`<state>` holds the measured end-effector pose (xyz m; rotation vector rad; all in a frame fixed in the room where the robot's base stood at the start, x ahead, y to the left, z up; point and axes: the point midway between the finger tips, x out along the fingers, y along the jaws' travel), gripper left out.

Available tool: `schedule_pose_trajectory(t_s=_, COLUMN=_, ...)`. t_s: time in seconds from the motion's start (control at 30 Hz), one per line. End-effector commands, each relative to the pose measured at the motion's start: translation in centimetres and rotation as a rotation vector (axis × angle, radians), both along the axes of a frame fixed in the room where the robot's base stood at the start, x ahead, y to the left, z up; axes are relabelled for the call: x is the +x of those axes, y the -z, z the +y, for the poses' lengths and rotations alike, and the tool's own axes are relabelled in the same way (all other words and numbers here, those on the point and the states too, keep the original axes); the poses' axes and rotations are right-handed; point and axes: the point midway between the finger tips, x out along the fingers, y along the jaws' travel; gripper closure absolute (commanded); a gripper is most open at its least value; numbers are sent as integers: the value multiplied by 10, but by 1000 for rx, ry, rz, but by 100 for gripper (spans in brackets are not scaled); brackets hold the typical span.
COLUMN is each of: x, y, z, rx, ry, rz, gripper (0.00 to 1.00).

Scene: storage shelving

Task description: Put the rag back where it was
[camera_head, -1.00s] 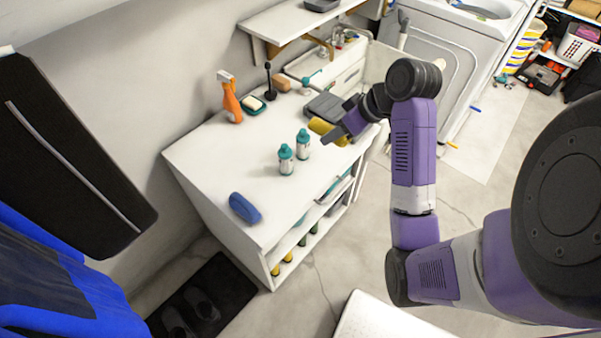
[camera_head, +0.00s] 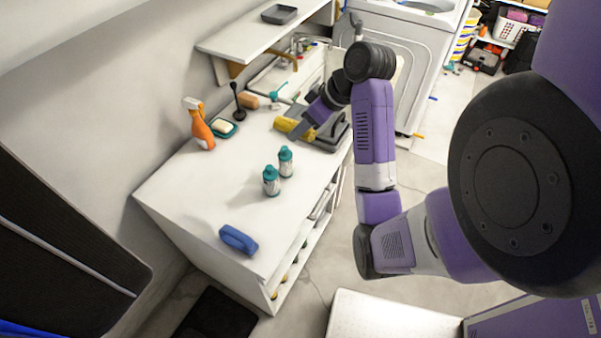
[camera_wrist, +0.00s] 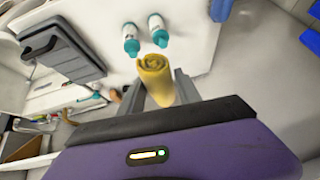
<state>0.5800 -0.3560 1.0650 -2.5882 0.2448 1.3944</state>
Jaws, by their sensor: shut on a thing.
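The rag is a rolled yellow cloth (camera_wrist: 156,80) between my gripper's two fingers in the wrist view. In the head view the yellow rag (camera_head: 290,126) shows above the white counter (camera_head: 190,190), near its far right part. My gripper (camera_head: 302,131) is shut on the rag; in the wrist view the fingers (camera_wrist: 160,92) press on both sides of it. I cannot tell whether the rag touches the counter.
Two teal-capped bottles (camera_head: 278,172) stand on the counter near the rag. A grey case (camera_head: 328,134) lies beside my gripper. The front left counter is mostly clear.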

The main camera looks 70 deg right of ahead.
Motion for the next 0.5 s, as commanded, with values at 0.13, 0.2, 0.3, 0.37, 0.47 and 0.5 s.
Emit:
schedule_pose_trajectory(t_s=0.13, x=0, y=30, z=1, rx=1, ry=-2, rz=1, gripper=98)
schedule_pose_trajectory(t_s=0.2, x=0, y=41, z=1, rx=1, ry=-3, rz=1, gripper=98)
schedule_pose_trajectory(t_s=0.3, x=-1, y=62, z=1, rx=7, ry=1, rz=4, gripper=98)
schedule_pose_trajectory(t_s=0.37, x=-1, y=73, z=1, rx=7, ry=2, rz=4, gripper=98)
schedule_pose_trajectory(t_s=0.47, x=-1, y=96, z=2, rx=7, ry=2, rz=4, gripper=98)
schedule_pose_trajectory(t_s=0.5, x=-1, y=104, z=1, rx=6, ry=0, rz=3, gripper=98)
